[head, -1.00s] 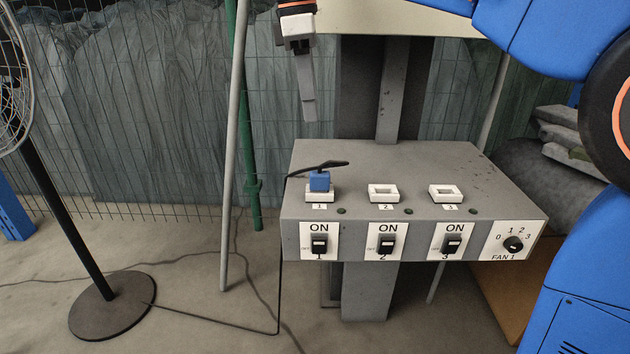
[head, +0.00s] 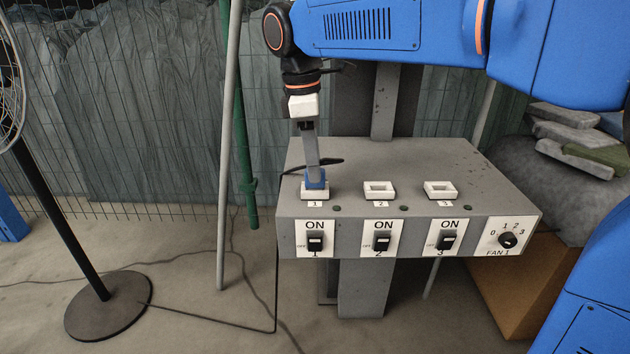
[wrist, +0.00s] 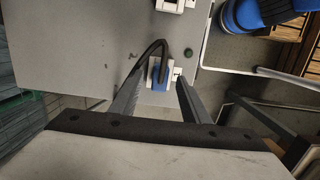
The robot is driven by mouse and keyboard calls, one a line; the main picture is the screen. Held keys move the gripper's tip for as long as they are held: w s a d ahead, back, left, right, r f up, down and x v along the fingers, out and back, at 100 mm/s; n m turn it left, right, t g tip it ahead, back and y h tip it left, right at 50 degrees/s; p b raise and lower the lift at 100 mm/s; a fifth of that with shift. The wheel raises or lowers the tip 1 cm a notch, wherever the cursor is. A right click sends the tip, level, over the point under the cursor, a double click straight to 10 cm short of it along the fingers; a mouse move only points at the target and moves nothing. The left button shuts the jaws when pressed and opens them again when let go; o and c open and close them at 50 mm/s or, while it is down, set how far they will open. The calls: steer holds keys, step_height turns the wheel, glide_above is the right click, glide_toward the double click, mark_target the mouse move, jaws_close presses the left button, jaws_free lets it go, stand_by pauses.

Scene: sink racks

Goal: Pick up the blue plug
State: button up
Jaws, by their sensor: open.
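The blue plug (head: 316,180) sits in the white socket (head: 315,195) marked 1, at the left of the grey box. A black cable runs from the plug. My gripper (head: 314,173) points down at the plug from above, and a finger hides part of it in the head view. In the wrist view the plug (wrist: 158,76) lies between the two spread fingers of my gripper (wrist: 156,90), with the cable looping over it. The gripper is open, and gaps show between the fingers and the plug.
The grey box (head: 430,165) also carries empty sockets 2 (head: 379,190) and 3 (head: 441,190). Its front has several switches and a fan dial (head: 508,240). A grey pole (head: 228,150) and a green pole stand left of it. A fan stand (head: 108,305) is at far left.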

mark_target(318, 186)
steer(key=shift+d+f, duration=0.15)
steer(key=shift+f, duration=1.2)
steer(key=shift+c, duration=0.3)
jaws_close()
steer(key=shift+r, duration=0.15)
